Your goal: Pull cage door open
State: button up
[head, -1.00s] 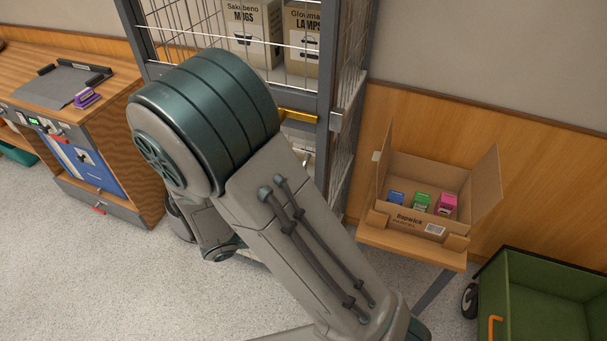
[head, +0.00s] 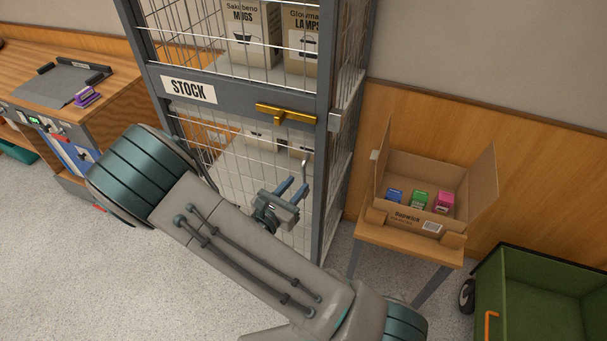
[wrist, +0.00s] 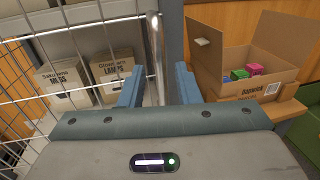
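The cage door (head: 188,90) is a grey frame with wire mesh and a STOCK sign, and it looks shut against its post. A thin upright metal handle (head: 306,160) is on its right side, below the brass latch bar (head: 285,113). My gripper (head: 294,186) is in front of the door, by the handle's lower end. In the wrist view, the blue fingers of my gripper (wrist: 158,85) are spread, and the handle (wrist: 155,50) shows in the gap between them. I cannot tell whether they touch it.
Boxes of mugs (head: 251,35) and lamps (head: 303,40) stand inside the cage. An open carton (head: 400,222) sits on a small wooden table (head: 410,252) right of the cage. A green cart (head: 545,275) is at lower right, a wooden counter (head: 110,95) at left.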

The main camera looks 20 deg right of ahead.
aim_at(302, 179)
jog(key=shift+x, duration=2.35)
jog(key=shift+a, duration=0.1)
grip_shut()
